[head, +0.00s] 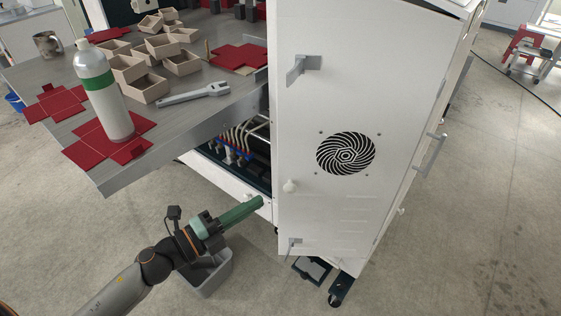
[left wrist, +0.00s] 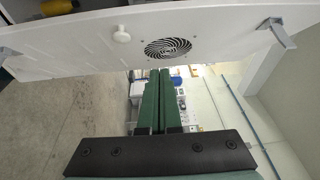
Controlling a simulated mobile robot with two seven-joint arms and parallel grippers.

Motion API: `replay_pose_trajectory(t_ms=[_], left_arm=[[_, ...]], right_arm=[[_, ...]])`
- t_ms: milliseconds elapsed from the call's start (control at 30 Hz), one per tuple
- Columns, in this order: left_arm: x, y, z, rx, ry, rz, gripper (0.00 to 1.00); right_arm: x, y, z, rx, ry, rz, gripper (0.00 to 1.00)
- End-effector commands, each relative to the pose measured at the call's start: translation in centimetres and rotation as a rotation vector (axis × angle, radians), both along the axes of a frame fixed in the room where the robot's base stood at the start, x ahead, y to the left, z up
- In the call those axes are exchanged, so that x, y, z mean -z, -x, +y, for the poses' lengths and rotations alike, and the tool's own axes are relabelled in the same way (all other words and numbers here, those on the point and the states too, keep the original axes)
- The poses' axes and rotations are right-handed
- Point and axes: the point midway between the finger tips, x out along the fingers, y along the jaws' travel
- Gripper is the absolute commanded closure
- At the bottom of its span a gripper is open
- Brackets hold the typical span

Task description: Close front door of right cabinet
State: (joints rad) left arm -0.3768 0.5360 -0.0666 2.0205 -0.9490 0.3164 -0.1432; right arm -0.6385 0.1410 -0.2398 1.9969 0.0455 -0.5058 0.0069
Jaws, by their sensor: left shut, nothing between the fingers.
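The white cabinet door (head: 335,110), with a round black vent, a small white knob and two grey brackets, fills the middle of the head view. It appears to stand open: the cabinet's interior (head: 235,145), with coloured tubes, shows beside its left edge. In the left wrist view the door (left wrist: 90,40) spans the top. My left gripper (head: 262,201) is shut and empty, with its green fingertips near the lower left edge of the door. In the left wrist view its fingers (left wrist: 160,74) point toward the door's edge; I cannot tell if they touch. My right gripper is out of view.
A grey table (head: 190,130) at left holds a bottle (head: 104,95), a wrench (head: 195,95), open boxes (head: 140,70) and red cardboard blanks (head: 60,102). A grey bin (head: 212,275) stands on the floor behind my left arm. The floor at right is mostly clear.

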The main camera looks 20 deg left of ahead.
Motion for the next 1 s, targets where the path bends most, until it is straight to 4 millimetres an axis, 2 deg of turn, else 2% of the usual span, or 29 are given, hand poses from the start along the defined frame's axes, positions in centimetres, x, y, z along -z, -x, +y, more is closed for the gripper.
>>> replay_pose_trajectory(t_ms=[167,333,867,1000], left_arm=[[1.5,0.9,1.0,-0.073,-0.026,0.026,1.0],[1.5,-0.1,0.5,-0.075,-0.028,0.024,1.0],[1.3,-7.7,-3.9,-0.073,-0.025,0.025,1.0],[1.6,-9.7,-3.3,-0.074,-0.028,0.025,1.0]], right_arm=[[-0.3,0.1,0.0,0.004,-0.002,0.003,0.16],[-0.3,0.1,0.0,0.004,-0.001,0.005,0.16],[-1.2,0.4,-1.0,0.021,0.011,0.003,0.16],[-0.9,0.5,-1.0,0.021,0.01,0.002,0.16]])
